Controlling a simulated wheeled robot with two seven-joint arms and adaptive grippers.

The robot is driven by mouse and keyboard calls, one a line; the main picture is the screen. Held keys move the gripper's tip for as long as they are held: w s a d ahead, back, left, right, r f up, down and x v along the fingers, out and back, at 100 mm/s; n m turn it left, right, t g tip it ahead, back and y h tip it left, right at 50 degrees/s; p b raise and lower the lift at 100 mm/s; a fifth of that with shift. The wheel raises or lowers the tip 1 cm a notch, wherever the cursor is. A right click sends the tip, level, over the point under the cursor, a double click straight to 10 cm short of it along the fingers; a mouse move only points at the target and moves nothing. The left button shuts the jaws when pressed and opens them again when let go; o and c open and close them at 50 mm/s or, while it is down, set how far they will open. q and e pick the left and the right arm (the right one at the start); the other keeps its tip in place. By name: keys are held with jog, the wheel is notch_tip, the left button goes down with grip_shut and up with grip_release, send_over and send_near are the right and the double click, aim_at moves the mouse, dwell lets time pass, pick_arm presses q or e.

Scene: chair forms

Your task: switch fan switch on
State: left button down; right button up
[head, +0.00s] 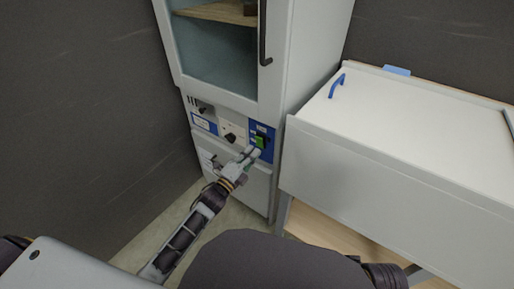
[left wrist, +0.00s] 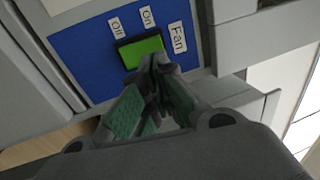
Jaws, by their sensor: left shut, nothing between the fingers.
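The fan switch (head: 261,142) is a green rocker in a dark frame on a blue panel (head: 268,131) at the cabinet's lower front. In the left wrist view the green switch (left wrist: 141,51) has "Off" and "On" labels above it and a "Fan" label to its right. My left gripper (head: 252,153) is shut and empty, with its fingertips right at the switch. In the left wrist view the fingertips (left wrist: 155,62) overlap the switch's lower right edge, partly hiding it. I cannot tell whether they touch it. My right gripper is not in view.
The tall cabinet (head: 308,60) has a glass door with a dark handle (head: 264,35) above the panel. Other controls with a black knob (head: 230,138) sit left of the switch. A white box-like unit (head: 400,160) with a blue handle (head: 337,85) stands close on the right.

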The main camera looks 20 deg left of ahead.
aim_at(261, 141)
pick_arm(q)
jog(key=shift+x, duration=1.1)
jog(key=shift+w+d+b, duration=0.1)
jog(key=shift+w+b, duration=0.15)
jog(key=shift+b, duration=0.1)
jog(key=shift+w+d+r, duration=0.15)
jog(key=shift+w, duration=0.25)
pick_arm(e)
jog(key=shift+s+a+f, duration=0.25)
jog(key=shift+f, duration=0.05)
pick_arm(q)
jog(key=shift+r, duration=0.1)
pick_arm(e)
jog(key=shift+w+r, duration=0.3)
